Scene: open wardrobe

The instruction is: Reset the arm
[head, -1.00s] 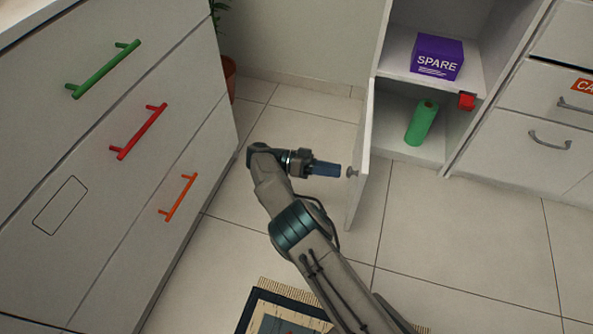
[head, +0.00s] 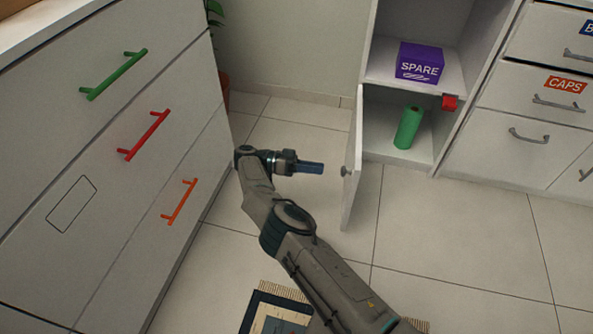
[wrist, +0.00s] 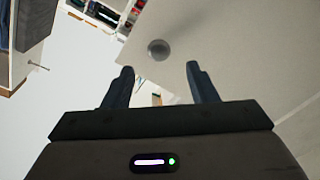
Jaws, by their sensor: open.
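My gripper (head: 312,168) points right in the head view, a little left of the open wardrobe door (head: 352,172) and its round grey knob (head: 345,171). In the wrist view my gripper (wrist: 160,85) has its two dark fingers spread apart with nothing between them. The knob (wrist: 158,50) shows just beyond the fingertips, on the pale door panel (wrist: 230,40), and looks apart from them. My arm reaches up from the bottom of the head view and bends at its elbow.
A drawer cabinet (head: 90,190) stands left, grey-handled drawers (head: 530,145) right. A rug (head: 272,310) lies in front. Floor right of the door is clear.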

